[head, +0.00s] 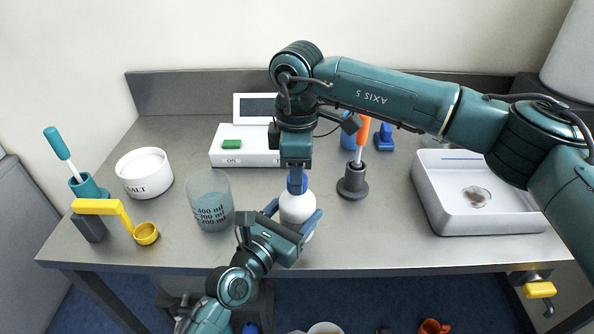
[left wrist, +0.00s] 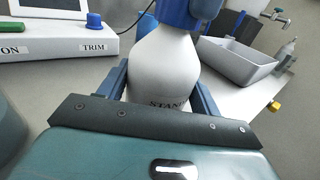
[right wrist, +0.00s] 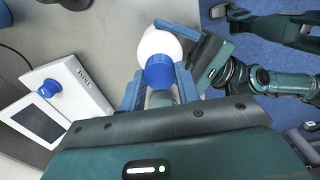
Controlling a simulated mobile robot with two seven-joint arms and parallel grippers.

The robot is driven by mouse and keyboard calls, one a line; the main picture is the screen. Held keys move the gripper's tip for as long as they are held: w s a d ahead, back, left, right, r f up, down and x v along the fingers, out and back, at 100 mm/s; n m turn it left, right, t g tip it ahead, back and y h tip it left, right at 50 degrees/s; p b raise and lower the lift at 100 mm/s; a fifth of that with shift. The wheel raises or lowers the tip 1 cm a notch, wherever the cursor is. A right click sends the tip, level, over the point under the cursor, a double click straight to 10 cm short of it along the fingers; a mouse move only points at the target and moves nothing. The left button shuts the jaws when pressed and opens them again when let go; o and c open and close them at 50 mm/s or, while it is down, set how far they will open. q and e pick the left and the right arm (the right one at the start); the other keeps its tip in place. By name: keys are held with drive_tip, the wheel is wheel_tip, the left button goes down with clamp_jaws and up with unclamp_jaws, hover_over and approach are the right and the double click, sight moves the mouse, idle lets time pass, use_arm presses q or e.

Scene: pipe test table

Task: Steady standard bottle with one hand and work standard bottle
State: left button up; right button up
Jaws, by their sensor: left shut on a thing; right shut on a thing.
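The standard bottle (head: 297,205) is white with a blue cap (head: 297,184) and stands upright near the front middle of the table. My left gripper (head: 293,214) is shut on the bottle's body from the front, one finger on each side. The left wrist view shows the white bottle (left wrist: 163,65) between the fingers, with part of its label "STAN" showing. My right gripper (head: 297,176) comes down from above and is shut on the blue cap. In the right wrist view the cap (right wrist: 159,71) sits between its fingers, and its lower edge is partly hidden.
A beaker (head: 210,200) stands just left of the bottle, and a dark holder (head: 353,183) with an orange-handled tool stands right. Behind is a white instrument (head: 245,158); a white tray (head: 440,205) lies right. A salt tub (head: 144,180) and yellow scoop (head: 146,233) are left.

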drive_tip(key=shift+m, duration=1.2)
drive_tip(key=shift+s+a, duration=0.1)
drive_tip(key=shift+a, duration=0.25)
drive_tip(key=shift+d+m, duration=0.2)
drive_tip(key=shift+m, duration=0.4)
drive_tip(key=shift+d+m, duration=0.1)
drive_tip(key=shift+m, duration=0.3)
drive_tip(key=shift+w, duration=0.2)
drive_tip(key=o, duration=1.2)
drive_tip(key=shift+c, duration=0.2)
